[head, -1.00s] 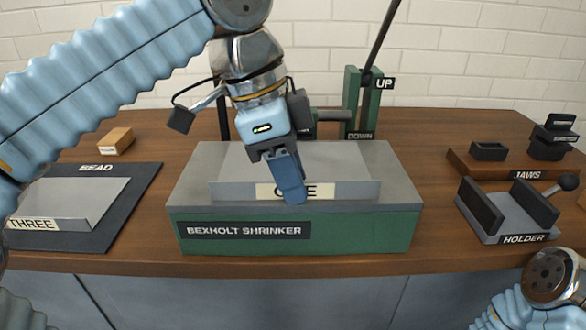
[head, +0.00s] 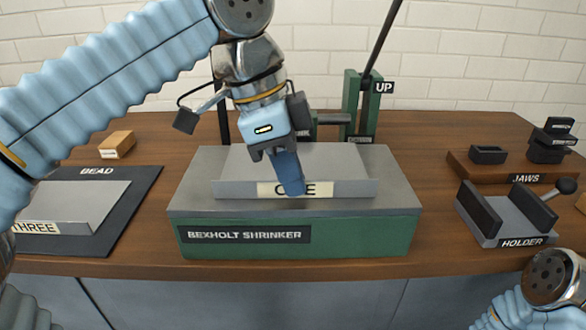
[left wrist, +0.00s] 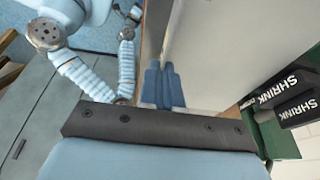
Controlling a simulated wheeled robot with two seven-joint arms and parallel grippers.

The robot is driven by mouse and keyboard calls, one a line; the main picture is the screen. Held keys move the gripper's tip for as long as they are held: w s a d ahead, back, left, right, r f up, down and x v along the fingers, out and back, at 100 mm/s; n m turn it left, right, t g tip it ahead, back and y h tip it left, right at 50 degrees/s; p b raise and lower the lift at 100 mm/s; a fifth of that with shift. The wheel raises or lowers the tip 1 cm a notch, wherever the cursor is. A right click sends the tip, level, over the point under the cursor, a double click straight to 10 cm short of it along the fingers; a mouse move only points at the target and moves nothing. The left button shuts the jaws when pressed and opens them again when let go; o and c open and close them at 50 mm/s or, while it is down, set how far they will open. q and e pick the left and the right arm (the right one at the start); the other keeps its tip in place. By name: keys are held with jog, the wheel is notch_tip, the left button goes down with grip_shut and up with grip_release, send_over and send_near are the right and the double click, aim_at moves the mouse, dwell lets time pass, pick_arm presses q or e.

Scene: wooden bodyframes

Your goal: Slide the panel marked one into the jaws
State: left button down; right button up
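The panel marked one (head: 347,188) is a grey sheet with an upturned front flange and a cream label, partly covered by my fingers. It lies on top of the green Bexholt shrinker (head: 372,238). My left gripper (head: 291,187) is closed on the front flange, at the label; the left wrist view shows the fingers (left wrist: 163,84) around the panel's edge. The jaws marked SHRINK (left wrist: 284,97) show at the right of the left wrist view. My arm hides them in the head view, so I cannot tell if the panel reaches them. My right gripper is out of view.
The shrinker's lever (head: 382,38) stands up at the UP mark. Panel three (head: 75,203) lies on the dark BEAD mat (head: 140,190) at left. A wooden block (head: 117,145), the HOLDER (head: 505,228) and the JAWS board (head: 470,168) are on the table.

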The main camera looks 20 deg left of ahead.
pick_arm(q)
jog(key=shift+w+a+p, duration=0.2)
jog(key=shift+w+p, duration=0.2)
jog(key=shift+w, duration=0.35)
jog(key=shift+w+a+p, duration=0.25)
jog(key=shift+w+p, duration=0.15)
jog(key=shift+w, duration=0.4)
jog(key=shift+w+a+p, duration=0.2)
jog(key=shift+w+p, duration=0.2)
jog(key=shift+w, duration=0.35)
jog(key=c, duration=0.7)
grip_release()
jog(key=shift+r+p, duration=0.35)
jog(key=shift+r, duration=3.15)
